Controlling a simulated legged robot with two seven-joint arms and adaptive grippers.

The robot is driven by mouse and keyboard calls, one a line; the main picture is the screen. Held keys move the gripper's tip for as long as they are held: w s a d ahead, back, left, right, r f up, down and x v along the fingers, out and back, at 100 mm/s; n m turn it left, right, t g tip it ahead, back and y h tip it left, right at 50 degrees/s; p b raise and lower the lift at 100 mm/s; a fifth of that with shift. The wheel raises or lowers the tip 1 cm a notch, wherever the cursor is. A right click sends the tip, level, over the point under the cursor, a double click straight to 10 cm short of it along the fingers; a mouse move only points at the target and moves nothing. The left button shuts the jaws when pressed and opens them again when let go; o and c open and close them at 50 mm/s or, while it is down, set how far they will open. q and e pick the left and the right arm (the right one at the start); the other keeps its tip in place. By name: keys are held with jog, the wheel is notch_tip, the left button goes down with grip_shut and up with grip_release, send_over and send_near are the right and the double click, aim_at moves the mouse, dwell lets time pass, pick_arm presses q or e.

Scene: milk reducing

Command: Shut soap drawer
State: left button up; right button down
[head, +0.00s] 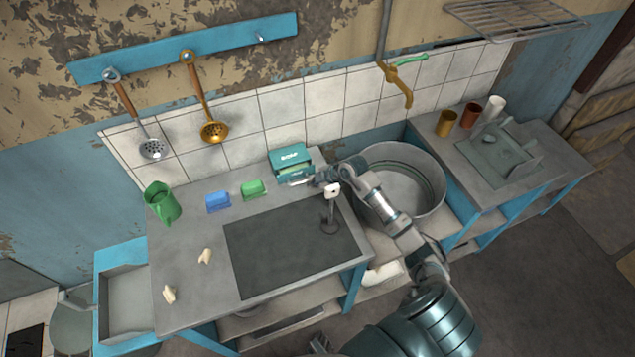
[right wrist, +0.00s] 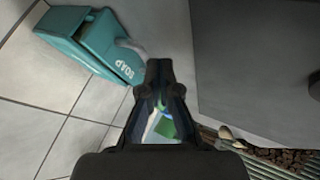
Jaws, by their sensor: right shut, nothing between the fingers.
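The teal soap box (head: 288,158) stands at the back of the counter against the tiled wall. Its soap drawer (head: 296,177) looks partly pulled out, with a pale inside showing. In the right wrist view the box (right wrist: 70,45) lies at the upper left, with the drawer front (right wrist: 121,68) marked SOAP and a grey handle on it. My right gripper (head: 322,182) is shut and empty, just right of the drawer front. Its fingers (right wrist: 158,68) show close beside that front; I cannot tell whether they touch. My left gripper is not in view.
A large metal tub (head: 405,168) is to the right. A dark panel (head: 290,250) covers the counter's front, with a thin hook-like object on it.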

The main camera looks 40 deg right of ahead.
aim_at(301, 188)
jog(key=x, duration=0.2)
jog(key=shift+w+a+f, duration=0.1)
jog(key=shift+w+f, duration=0.05)
jog(key=shift+f, duration=0.05)
jog(key=shift+w+a+f, duration=0.15)
jog(key=shift+a, duration=0.15)
jog(key=shift+w+a, duration=0.1)
jog(key=shift+a, duration=0.4)
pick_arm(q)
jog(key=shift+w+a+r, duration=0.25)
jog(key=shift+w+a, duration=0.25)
pick_arm(e)
jog(key=shift+d, duration=0.15)
jog(key=w, duration=0.1)
jog(key=w+d, duration=0.1)
jog(key=shift+w+d, duration=0.35)
jog(key=shift+w, duration=0.05)
jog(key=shift+a, duration=0.3)
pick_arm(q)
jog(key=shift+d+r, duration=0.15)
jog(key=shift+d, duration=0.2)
pick_arm(e)
jog(key=shift+w+r, duration=0.1)
jog(key=shift+r, duration=0.15)
